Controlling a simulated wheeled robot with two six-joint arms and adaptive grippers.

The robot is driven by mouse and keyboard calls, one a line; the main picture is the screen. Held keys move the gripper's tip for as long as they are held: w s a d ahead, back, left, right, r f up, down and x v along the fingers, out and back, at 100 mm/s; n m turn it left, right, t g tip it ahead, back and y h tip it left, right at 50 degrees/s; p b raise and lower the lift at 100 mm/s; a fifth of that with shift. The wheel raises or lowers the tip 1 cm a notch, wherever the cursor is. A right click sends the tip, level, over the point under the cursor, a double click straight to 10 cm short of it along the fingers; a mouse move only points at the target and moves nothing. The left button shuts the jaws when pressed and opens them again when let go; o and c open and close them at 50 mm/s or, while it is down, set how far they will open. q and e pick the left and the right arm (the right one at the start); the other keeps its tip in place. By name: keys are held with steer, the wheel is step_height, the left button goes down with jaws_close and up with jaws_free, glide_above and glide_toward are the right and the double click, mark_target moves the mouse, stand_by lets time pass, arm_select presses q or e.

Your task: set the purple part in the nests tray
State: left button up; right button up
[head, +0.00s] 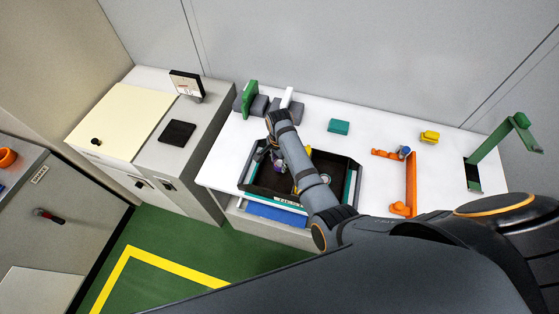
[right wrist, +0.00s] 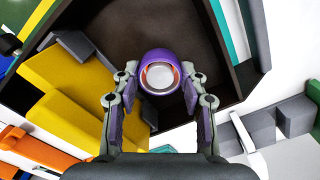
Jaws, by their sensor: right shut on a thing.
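The purple part (right wrist: 160,56) is a round purple piece with an orange ring and a pale centre. My right gripper (right wrist: 159,80) is shut on it, with a finger at each side. In the head view the purple part (head: 279,164) shows small below my right gripper (head: 268,155), over the dark tray (head: 257,190) on the white table. My right arm crosses the tray and hides part of its inside. The wrist view shows the dark tray floor (right wrist: 150,25) behind the part. I cannot tell whether the part touches the tray. My left gripper is not in view.
A green upright piece (head: 249,97) and grey blocks stand at the table's back left. A teal block (head: 339,127), an orange bracket (head: 410,180), a yellow block (head: 430,137) and a green arm-like stand (head: 495,150) are to the right. White table shows between them.

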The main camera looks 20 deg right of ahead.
steer(key=shift+f+b, duration=1.1)
steer(key=shift+f, duration=0.75)
steer(key=o, duration=1.5)
steer(key=shift+c, duration=0.2)
